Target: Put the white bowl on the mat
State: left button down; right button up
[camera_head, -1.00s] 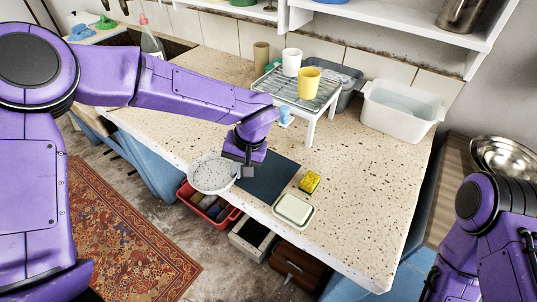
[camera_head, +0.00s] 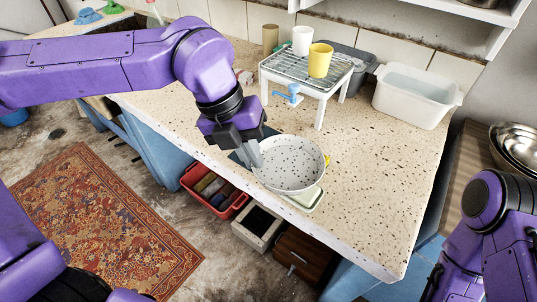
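The white bowl (camera_head: 290,165) with dark speckles is near the counter's front, its opening facing up. My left gripper (camera_head: 256,154) is shut on the bowl's left rim. The bowl seems to be held above the counter; its exact height is hard to tell. The dark mat (camera_head: 238,159) is mostly hidden behind my gripper and the bowl, with only a bit showing at the left. My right arm shows at the lower right, but its gripper is out of view.
A pale green soap dish (camera_head: 312,201) and a yellow sponge (camera_head: 327,159) are partly hidden by the bowl. A wire rack (camera_head: 300,75) holds a white cup (camera_head: 302,40) and a yellow cup (camera_head: 320,60). A white tub (camera_head: 415,95) stands at the back right. The right counter is clear.

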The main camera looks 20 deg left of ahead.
pick_arm(q)
jog(key=n, duration=0.1)
jog(key=s+n+t, duration=0.1)
jog(key=n, duration=0.1)
jog(key=r+n, duration=0.1)
jog(key=shift+s+d, duration=0.3)
jog(key=shift+s+r+n+t+y+b, duration=0.15)
jog(key=shift+s+n+t, duration=0.1)
jog(key=shift+n, duration=0.35)
jog(key=shift+s+r+n+t+y+b, duration=0.15)
jog(key=shift+n+t, duration=0.1)
jog(key=shift+n, duration=0.35)
jog(key=w+a+f, duration=0.2)
jog(key=w+f, duration=0.1)
jog(key=w, duration=0.1)
jog(key=w+a+f+p, duration=0.1)
jog(key=w+a+f, duration=0.1)
jog(key=w+f, duration=0.2)
jog(key=w+a+f+p, duration=0.1)
jog(key=w+a+f, duration=0.1)
jog(key=w+f, duration=0.1)
jog(key=shift+w+a+f, duration=0.15)
jog(key=shift+w+f, duration=0.05)
jog(key=shift+w, duration=0.65)
notch_tip(320, 180, down, 3)
jog(key=shift+r, duration=0.15)
jog(key=shift+s, duration=0.1)
